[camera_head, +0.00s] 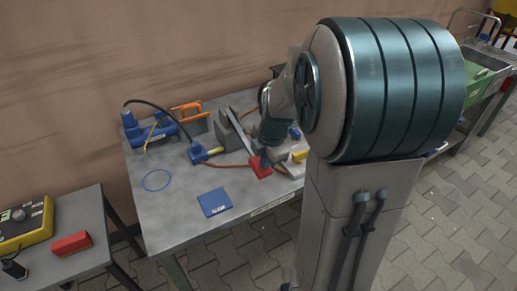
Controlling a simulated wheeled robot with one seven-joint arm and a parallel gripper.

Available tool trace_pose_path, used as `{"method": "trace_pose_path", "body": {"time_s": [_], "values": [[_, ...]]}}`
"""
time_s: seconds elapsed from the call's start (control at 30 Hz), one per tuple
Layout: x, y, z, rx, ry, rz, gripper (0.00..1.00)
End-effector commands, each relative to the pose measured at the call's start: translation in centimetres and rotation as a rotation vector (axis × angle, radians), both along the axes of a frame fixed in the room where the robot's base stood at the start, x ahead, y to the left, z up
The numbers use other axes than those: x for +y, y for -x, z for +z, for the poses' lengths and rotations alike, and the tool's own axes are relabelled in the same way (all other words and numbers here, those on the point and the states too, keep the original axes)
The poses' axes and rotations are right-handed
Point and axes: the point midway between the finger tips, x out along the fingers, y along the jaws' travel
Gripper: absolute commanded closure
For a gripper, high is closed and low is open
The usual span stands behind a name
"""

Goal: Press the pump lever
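A blue device that looks like a hand pump (150,131) lies at the back left of the grey worktable (165,215). A black hose (160,106) arcs from it to a blue block (197,153). A thin yellow piece (149,140) crosses the blue device. I cannot tell which part is the lever. My arm reaches down over the right part of the worktable, to the right of the blue device and apart from it. My gripper's fingers cannot be made out among the dark and grey parts there.
An orange clamp-like frame (188,112), a long grey bar (241,134) and a red block (260,167) are on the table. A blue ring (156,180) and blue pad (214,202) lie in front. A side table (75,253) holds a yellow box (25,225).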

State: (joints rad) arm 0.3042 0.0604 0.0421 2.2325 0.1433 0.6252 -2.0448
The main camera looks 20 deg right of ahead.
Motion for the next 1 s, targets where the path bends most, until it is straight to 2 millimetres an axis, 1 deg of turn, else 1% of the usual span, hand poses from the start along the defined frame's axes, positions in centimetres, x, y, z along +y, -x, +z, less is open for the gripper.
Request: {"method": "trace_pose_path", "body": {"time_s": [0.03,0.1,0.4,0.87,1.0], "values": [[0.3,-0.1,-1.0,0.003,0.0,0.006,1.0],[0.4,-0.2,-1.4,0.004,0.0,0.01,1.0],[0.9,-0.3,-2.5,0.01,-0.002,0.018,1.0],[0.9,-0.1,-3.0,0.019,-0.006,0.018,1.0],[0.9,-0.1,-2.6,0.018,-0.006,0.018,1.0]]}}
